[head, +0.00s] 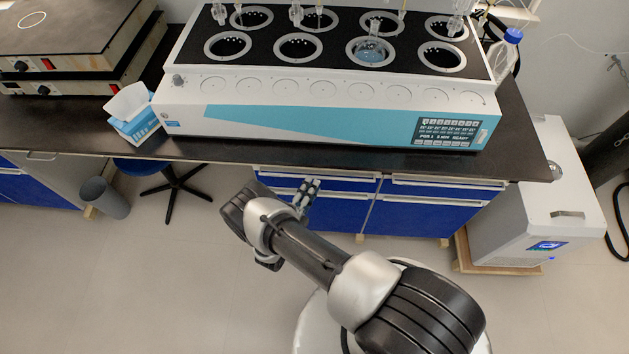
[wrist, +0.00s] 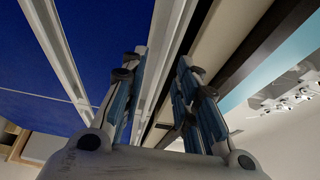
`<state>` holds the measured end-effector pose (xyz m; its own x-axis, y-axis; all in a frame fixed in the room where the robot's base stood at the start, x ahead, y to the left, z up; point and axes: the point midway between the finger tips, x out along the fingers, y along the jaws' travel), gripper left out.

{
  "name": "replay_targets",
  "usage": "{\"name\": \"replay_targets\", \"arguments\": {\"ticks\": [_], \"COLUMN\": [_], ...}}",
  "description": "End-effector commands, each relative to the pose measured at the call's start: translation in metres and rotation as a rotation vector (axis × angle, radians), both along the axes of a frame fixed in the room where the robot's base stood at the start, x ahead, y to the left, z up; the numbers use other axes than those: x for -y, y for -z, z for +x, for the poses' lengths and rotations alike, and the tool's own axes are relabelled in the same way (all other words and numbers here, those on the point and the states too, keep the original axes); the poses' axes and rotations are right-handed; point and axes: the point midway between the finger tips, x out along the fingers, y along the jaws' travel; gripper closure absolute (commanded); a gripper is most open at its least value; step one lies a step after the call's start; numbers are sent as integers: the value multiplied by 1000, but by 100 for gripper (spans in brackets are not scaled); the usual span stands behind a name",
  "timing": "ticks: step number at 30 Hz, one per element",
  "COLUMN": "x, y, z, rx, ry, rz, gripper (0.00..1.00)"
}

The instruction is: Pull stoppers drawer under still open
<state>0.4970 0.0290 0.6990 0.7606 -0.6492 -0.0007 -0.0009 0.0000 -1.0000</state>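The still (head: 330,108) is a long white and light-blue unit on the bench. Below it is a blue cabinet with two columns of drawers. The upper left drawer (head: 345,185) has a pale handle rail (head: 345,175) along its top and looks shut. My gripper (head: 307,187) is in front of this drawer, just below the rail, and hides part of its front. In the wrist view my gripper (wrist: 157,68) has its fingers apart, with a pale rail (wrist: 160,60) showing between them. I cannot tell whether they touch it. No drawer label is readable.
The dark bench top (head: 300,152) overhangs above the drawers. Another drawer column (head: 440,190) stands to the right, then a white unit (head: 545,215). A stool (head: 170,178) and a grey bin (head: 105,198) stand to the left. The floor before the drawers is otherwise clear.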

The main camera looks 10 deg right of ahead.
Motion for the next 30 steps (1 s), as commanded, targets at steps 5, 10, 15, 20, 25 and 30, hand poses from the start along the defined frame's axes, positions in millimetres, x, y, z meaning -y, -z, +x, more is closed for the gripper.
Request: {"name": "replay_targets", "arguments": {"ticks": [5,10,15,20,25,30], "x": [17,22,22,22,22,22], "y": [0,0,0,0,0,0], "z": [19,26,26,26,26,26], "rx": [1,1,1,1,1,1], "ry": [3,1,0,0,0,0], "rz": [0,0,0,0,1,0], "gripper": [72,72,72,76,88,99]}}
